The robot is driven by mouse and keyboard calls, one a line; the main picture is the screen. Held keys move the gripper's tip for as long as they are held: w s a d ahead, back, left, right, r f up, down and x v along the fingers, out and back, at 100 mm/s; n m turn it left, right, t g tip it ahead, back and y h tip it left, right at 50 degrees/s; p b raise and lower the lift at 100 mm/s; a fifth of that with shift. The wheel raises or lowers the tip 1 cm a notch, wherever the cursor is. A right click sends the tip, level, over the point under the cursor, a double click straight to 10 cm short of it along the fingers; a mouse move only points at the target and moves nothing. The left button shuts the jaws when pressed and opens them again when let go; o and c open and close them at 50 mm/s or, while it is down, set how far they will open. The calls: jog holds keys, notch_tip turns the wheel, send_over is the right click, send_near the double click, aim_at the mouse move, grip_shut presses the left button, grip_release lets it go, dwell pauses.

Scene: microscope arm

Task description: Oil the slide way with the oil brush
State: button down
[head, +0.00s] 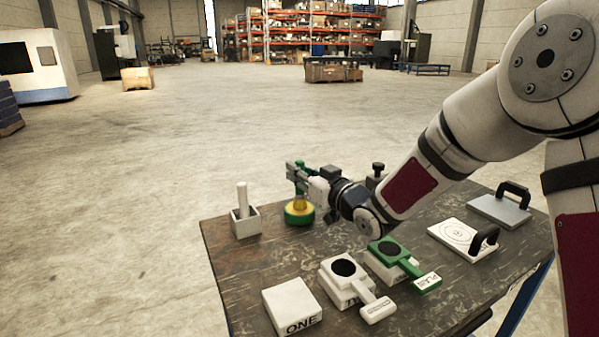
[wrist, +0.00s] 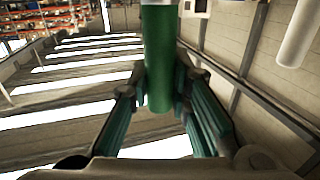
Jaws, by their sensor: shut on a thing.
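My gripper (head: 300,180) is at the back left of the table, above a low round green pot (head: 299,213) with yellow at its top. In the wrist view my gripper (wrist: 166,95) is shut on an upright green cylinder (wrist: 158,55), which looks like the oil brush's handle. The fingers hide most of it in the head view. Whether its lower end touches the pot cannot be told. A dark-knobbed post (head: 378,170) shows behind my wrist, mostly hidden by my arm. I cannot tell which thing is the slide way.
A white rod stands in a grey square holder (head: 246,222), left of the pot. A white block marked ONE (head: 292,306), a white handled piece (head: 345,278) and a green one (head: 392,262) stand in front. Two handled plates (head: 462,238) (head: 500,208) lie right.

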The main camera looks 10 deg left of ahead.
jog(key=shift+r+p, duration=1.5)
jog(key=shift+r, duration=1.75)
